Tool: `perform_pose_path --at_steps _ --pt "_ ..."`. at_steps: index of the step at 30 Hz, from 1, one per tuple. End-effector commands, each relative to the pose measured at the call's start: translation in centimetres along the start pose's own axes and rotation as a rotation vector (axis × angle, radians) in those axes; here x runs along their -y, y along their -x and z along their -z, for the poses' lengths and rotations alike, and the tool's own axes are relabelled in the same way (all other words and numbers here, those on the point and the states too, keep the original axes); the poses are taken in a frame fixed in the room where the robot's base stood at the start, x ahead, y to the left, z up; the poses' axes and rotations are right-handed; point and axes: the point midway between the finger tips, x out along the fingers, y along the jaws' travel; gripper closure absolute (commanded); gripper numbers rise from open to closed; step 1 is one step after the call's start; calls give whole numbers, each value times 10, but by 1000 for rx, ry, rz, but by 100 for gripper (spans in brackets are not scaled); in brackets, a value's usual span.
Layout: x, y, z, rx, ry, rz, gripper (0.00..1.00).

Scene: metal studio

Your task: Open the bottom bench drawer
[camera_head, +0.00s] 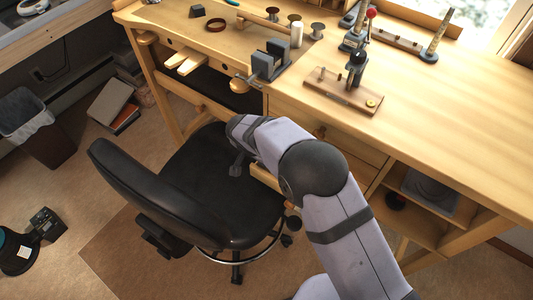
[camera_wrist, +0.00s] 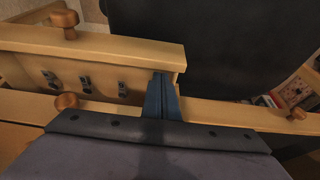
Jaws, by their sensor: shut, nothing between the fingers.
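A wooden drawer stands pulled out of the bench; its front (camera_wrist: 110,43) crosses the upper left of the wrist view, with a round knob (camera_wrist: 65,20). Several small dark metal pieces (camera_wrist: 85,84) show inside it. In the head view, part of this front (camera_head: 266,179) shows left of my arm, low on the bench. I cannot tell from these frames whether it is the bottom drawer. My gripper (camera_wrist: 161,82) is shut and empty, with its dark blue fingers close by the right end of the front; contact is unclear. It also shows over the chair seat in the head view (camera_head: 236,171).
A black office chair (camera_head: 190,185) stands close to the pulled-out drawer and my gripper. A closed upper drawer (camera_head: 345,145) and an open shelf (camera_head: 425,205) lie right of my arm. The bench top (camera_head: 440,120) holds a vise and tools. A bin (camera_head: 40,130) stands far left.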

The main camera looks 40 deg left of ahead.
Motion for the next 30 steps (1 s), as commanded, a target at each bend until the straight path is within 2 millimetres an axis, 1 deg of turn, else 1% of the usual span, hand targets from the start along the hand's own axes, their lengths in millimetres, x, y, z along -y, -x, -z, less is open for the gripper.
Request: perform_pose_path --at_steps 11,13,14,17,21,24,27,30 --pt "0 1 -2 0 0 1 100" --pt "1 1 -5 -1 1 1 100" --pt "1 2 -8 -1 2 2 100" --pt "2 6 -25 -1 5 3 100" --pt "2 16 -55 0 6 3 100" --pt "1 22 -69 0 4 3 100" --pt "1 25 -74 0 1 2 100" --pt "0 26 -74 0 0 0 100"
